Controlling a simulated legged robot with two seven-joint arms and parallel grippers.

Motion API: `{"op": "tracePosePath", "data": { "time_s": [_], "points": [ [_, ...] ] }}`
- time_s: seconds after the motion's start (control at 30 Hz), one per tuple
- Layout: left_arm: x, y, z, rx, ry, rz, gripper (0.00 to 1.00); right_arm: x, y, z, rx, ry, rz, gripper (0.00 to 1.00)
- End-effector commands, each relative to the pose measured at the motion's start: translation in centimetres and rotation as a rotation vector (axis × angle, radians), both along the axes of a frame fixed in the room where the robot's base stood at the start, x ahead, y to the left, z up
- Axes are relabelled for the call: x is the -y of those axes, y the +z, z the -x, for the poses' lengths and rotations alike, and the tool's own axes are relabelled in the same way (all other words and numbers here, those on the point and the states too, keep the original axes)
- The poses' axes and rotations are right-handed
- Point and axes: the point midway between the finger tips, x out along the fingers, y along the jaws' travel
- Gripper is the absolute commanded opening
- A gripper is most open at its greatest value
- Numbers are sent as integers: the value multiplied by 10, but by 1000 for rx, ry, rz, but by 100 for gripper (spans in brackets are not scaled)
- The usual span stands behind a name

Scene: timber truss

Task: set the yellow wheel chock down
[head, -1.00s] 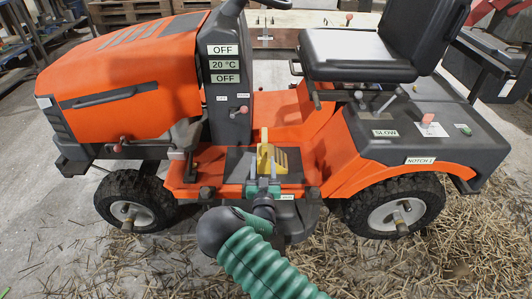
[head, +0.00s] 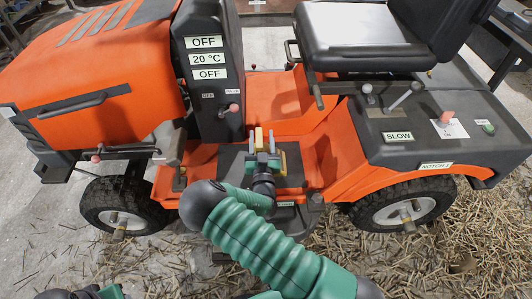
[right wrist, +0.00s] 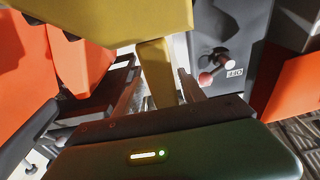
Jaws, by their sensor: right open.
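The yellow wheel chock (head: 283,163) is at the dark footplate (head: 232,165) of the orange tractor, mostly hidden behind my right gripper (head: 263,157) in the head view. Its underside contact cannot be seen there. In the right wrist view, the chock's yellow body (right wrist: 120,20) fills the top, and its handle bar reaches down between the fingers of my right gripper (right wrist: 157,82). These fingers are open, with gaps beside the bar. A dark and green part of my left arm shows at the bottom left of the head view; its gripper is not visible.
The tractor's console (head: 208,75) rises left of the footplate, with a red-knobbed lever (head: 232,108) on its side. The black seat (head: 355,40) overhangs behind to the right. The rear fender (head: 420,172) and wheel (head: 405,208) stand right. Straw (head: 470,235) covers the floor there.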

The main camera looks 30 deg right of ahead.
Motion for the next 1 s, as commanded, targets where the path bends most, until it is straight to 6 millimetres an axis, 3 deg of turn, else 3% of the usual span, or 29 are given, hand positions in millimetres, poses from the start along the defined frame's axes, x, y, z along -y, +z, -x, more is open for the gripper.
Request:
{"op": "tracePosePath", "data": {
  "time_s": [0.07, 0.4, 1.0],
  "points": [
    [0, 0, 0, 0, 1, 0, 36, -2, 1, -1, 1, 2, 2, 45],
    [-1, 0, 0, 0, 1, 0, 36, 2, -2, -1, 1, 2, -5, 0],
    [0, -1, 0, 0, 1, 0, 36, -1, -4, -1, -6, 3, -6, 0]
  ]
}}
